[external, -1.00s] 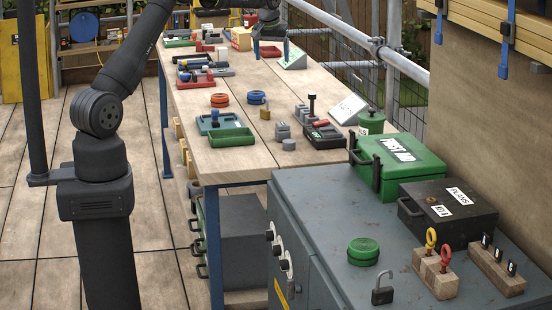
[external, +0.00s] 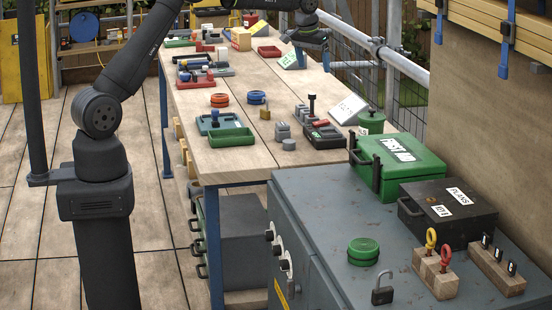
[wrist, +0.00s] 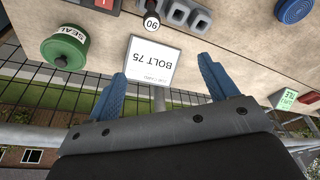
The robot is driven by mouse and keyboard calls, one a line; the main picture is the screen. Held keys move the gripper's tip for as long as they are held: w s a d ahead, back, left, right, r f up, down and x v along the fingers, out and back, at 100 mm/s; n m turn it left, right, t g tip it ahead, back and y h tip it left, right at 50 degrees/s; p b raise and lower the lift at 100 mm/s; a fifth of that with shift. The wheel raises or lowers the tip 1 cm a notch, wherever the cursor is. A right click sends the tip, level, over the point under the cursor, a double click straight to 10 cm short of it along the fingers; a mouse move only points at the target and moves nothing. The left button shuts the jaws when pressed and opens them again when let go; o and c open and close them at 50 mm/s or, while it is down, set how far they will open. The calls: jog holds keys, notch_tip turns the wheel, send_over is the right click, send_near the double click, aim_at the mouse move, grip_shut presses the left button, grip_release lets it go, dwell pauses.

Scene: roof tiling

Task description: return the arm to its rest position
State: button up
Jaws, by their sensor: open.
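My gripper (external: 312,62) is at the end of my dark arm, over the far right edge of the wooden workbench (external: 235,165) near the railing. Its two blue fingers point down and are apart, with nothing between them. In the wrist view my gripper (wrist: 160,82) also shows open and empty. A white card reading BOLT 75 (wrist: 150,62) lies beyond the fingertips, on the bench side.
A metal railing (external: 392,62) with mesh runs along the bench's right side. A green SEAL pot (wrist: 65,48) stands near the card. A green first aid box (external: 402,165) and a dark PLANS box (external: 450,215) stand on a grey cabinet (external: 320,215).

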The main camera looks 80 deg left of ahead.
jog(key=w+d+m, duration=0.2)
jog(key=d, duration=0.7)
jog(key=w+d+m+h, duration=0.1)
jog(key=w+d+m, duration=0.1)
jog(key=d, duration=0.8)
jog(key=shift+d+m+t, duration=0.3)
jog(key=shift+m, duration=0.2)
jog(key=shift+a, duration=0.15)
jog(key=s+a+n, duration=0.2)
jog(key=a, duration=0.8)
jog(key=s+a+n+y, duration=0.1)
jog(key=s+a+n, duration=0.1)
jog(key=a, duration=0.9)
jog(key=shift+s+a+n, duration=0.2)
jog(key=shift+s+n, duration=0.2)
jog(key=shift+n, duration=0.4)
